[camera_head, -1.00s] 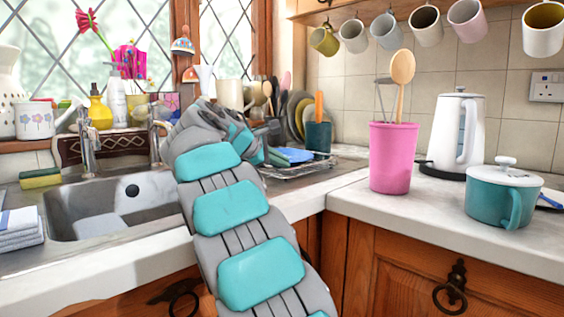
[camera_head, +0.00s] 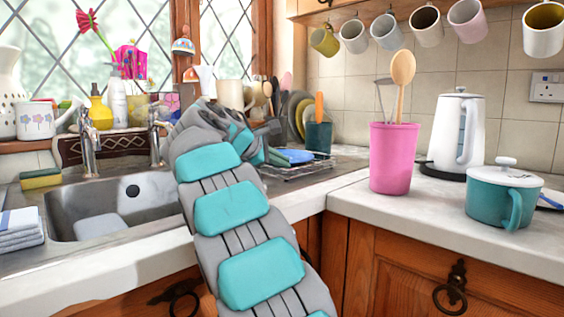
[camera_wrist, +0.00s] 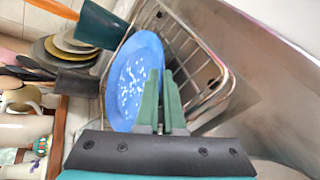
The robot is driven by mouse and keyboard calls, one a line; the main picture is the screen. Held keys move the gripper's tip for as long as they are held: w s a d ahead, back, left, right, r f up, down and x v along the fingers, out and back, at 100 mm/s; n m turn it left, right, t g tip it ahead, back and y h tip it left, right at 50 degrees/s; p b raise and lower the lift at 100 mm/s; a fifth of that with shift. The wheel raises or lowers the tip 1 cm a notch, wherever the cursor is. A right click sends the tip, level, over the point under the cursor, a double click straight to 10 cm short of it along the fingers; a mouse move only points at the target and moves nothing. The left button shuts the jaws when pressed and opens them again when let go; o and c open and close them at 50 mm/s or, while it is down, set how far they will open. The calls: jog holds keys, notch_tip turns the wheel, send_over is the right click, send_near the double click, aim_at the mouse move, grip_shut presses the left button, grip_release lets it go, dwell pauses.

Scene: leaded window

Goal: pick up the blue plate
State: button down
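The blue plate (camera_wrist: 136,82), speckled with white, leans in a wire dish rack (camera_wrist: 222,72) in the wrist view. In the head view the plate (camera_head: 291,156) shows as a thin blue shape low in the rack, beside the sink. My gripper (camera_wrist: 161,76) has its two green fingers at the plate's right rim. One finger overlaps the plate's face and the other is just past the rim. A narrow gap shows between the fingers. Whether they touch or clamp the rim is unclear. In the head view my arm mostly hides the gripper.
A teal holder (camera_head: 318,137) with an orange-handled utensil stands right behind the plate. Stacked plates (camera_head: 298,110) stand behind it. The tap (camera_head: 88,145) and sink (camera_head: 100,205) are left of my arm. A pink utensil cup (camera_head: 393,158) stands on the right counter.

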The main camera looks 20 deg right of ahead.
jog(key=shift+r+p, duration=0.6)
jog(key=shift+r, duration=0.95)
jog(key=s+a, duration=0.1)
jog(key=s, duration=0.3)
jog(key=s+a+r+b, duration=0.1)
jog(key=s, duration=0.4)
jog(key=s+a, duration=0.1)
jog(key=s, duration=0.3)
jog(key=shift+s+a+r, duration=0.25)
jog(key=shift+s+r, duration=0.05)
jog(key=shift+s, duration=0.05)
jog(key=shift+s+a, duration=0.25)
jog(key=shift+s, duration=0.6)
